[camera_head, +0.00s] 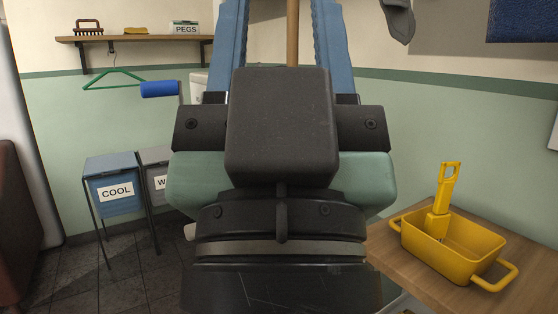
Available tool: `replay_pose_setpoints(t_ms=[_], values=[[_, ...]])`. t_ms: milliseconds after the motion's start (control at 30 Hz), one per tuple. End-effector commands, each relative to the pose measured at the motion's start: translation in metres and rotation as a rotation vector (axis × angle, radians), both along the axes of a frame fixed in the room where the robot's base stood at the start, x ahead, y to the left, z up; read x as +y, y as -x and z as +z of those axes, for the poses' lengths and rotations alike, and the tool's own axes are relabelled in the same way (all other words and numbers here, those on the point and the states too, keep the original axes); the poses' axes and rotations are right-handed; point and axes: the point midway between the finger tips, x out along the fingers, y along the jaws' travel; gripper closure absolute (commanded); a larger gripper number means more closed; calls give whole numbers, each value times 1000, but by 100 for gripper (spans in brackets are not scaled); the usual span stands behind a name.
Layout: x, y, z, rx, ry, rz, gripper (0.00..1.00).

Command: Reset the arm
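My gripper (280,8) fills the middle of the head view, close to the camera and pointing away. Its dark body hides much of the scene behind it. Two blue ridged fingers stand apart on either side and run up past the top edge, so their tips are out of frame. A thin wooden pole shows in the gap, touching neither finger where I can see. I see nothing held between the fingers.
A yellow tub (423,240) with a yellow handled tool (443,200) stands on a wooden counter (395,268) at right. A blue COOL bin (117,190) stands at left. A shelf (140,38) holds a brush and PEGS box. A blue roll (160,88) hangs below.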

Motion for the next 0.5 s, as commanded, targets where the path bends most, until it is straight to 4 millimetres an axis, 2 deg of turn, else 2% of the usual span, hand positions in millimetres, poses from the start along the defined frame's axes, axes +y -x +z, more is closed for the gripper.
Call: replay_pose_setpoints(t_ms=[33, 500], values=[[0, 0, 33, 1, 1, -1, 54], [1, -2, 175, 5, 3, 0, 54]])
